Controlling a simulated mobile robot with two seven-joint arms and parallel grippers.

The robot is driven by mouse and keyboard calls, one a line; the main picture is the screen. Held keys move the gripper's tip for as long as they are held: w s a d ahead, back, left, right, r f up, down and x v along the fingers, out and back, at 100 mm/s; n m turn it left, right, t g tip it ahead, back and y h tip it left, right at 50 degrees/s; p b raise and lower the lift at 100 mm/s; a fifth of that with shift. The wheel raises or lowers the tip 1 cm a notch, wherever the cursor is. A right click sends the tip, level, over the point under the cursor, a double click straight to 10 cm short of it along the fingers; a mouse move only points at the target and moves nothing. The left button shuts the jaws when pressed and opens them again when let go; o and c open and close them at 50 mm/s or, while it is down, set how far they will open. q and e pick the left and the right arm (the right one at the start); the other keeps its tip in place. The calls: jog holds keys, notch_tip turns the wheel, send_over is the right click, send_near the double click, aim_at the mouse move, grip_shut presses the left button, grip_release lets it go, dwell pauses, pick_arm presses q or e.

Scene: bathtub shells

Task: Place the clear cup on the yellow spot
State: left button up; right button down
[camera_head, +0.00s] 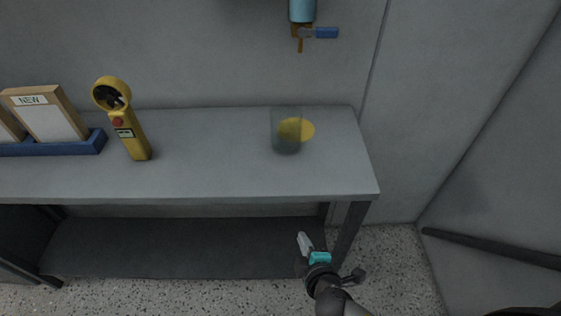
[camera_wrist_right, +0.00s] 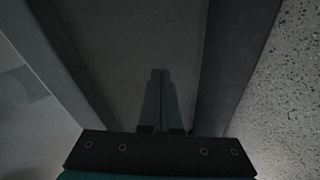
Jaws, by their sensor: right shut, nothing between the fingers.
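The clear cup (camera_head: 283,140) stands upright on the grey table near its right end. The yellow spot (camera_head: 303,129) is a flat round patch at the cup's right and slightly behind it; part of it shows through the cup's wall. The cup looks to overlap the spot's left part in the picture; I cannot tell how much of its base lies on it. My right gripper (camera_head: 304,243) is below and in front of the table's front edge, apart from the cup. In the right wrist view its fingers (camera_wrist_right: 160,75) are together and empty. My left gripper is out of view.
A yellow handheld meter (camera_head: 131,136) stands on the table left of the cup. A blue tray (camera_head: 75,144) with framed cards (camera_head: 52,122) is at the far left. A lower shelf (camera_head: 180,248) is under the table. A blue-handled fitting (camera_head: 326,33) is on the wall above.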

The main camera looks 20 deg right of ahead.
aim_at(273, 139)
jog(key=w+r+t+b, duration=0.1)
jog(key=r, duration=0.2)
jog(key=a+r+n+t, duration=0.1)
jog(key=r, duration=0.3)
jog(key=w+a+r+n+t+b, duration=0.1)
jog(key=r+t, duration=0.1)
jog(key=r, duration=0.1)
jog(key=shift+w+r+b, duration=0.3)
jog(key=shift+r, duration=0.05)
notch_tip(273, 139, up, 5)
jog(key=a+n+t+y+b, duration=0.2)
jog(key=n+b, duration=0.1)
jog(key=w+p, duration=0.1)
jog(key=w, duration=0.9)
jog(key=shift+w+a, duration=0.1)
jog(key=shift+w, duration=0.05)
jog(key=shift+w+d+f, duration=0.1)
jog(key=shift+w+d, duration=0.8)
jog(key=shift+d, duration=0.05)
jog(key=shift+w+d, duration=0.4)
jog(key=shift+w, duration=0.05)
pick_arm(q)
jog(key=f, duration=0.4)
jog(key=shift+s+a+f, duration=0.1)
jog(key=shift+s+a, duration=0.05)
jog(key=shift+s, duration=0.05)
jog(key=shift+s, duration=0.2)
